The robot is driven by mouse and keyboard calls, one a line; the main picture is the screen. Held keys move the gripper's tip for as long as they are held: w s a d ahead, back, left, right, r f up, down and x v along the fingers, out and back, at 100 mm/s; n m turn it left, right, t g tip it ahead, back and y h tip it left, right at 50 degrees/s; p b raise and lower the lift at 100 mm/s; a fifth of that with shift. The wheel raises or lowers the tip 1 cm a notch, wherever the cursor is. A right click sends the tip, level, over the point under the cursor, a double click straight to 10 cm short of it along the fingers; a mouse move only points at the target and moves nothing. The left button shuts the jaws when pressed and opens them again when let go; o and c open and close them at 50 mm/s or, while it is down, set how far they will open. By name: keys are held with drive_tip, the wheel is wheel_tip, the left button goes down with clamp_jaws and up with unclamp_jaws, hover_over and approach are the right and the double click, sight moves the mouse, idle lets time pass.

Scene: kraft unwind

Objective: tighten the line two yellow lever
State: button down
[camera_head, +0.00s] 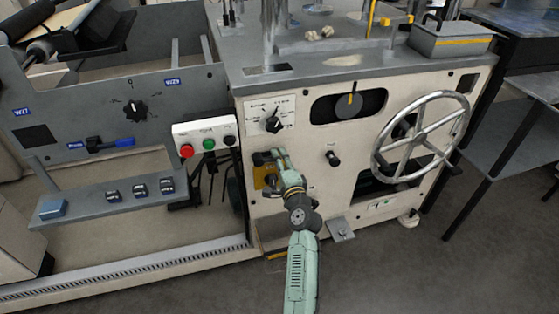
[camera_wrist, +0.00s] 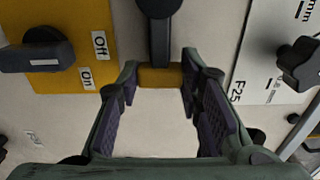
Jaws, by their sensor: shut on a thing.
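In the wrist view a black lever (camera_wrist: 160,25) comes in from the top edge and ends in a yellow tip (camera_wrist: 160,75). My gripper (camera_wrist: 160,78) has its two dark fingers at either side of this tip, closed on it. In the head view my gripper (camera_head: 277,160) is at the cream machine's front panel, under a dial. The black lever end (camera_head: 259,158) shows just left of it; the yellow tip is hidden there by my fingers.
A yellow On/Off plate (camera_wrist: 88,35) with a black switch handle (camera_wrist: 38,55) is beside the lever. A dial plate (camera_head: 271,118) sits above my gripper. A button box (camera_head: 205,141) stands to the left, a large handwheel (camera_head: 428,135) to the right.

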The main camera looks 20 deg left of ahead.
drive_tip(key=shift+f, duration=0.1)
drive_tip(key=c, duration=1.1)
unclamp_jaws()
drive_tip(key=v, duration=1.2)
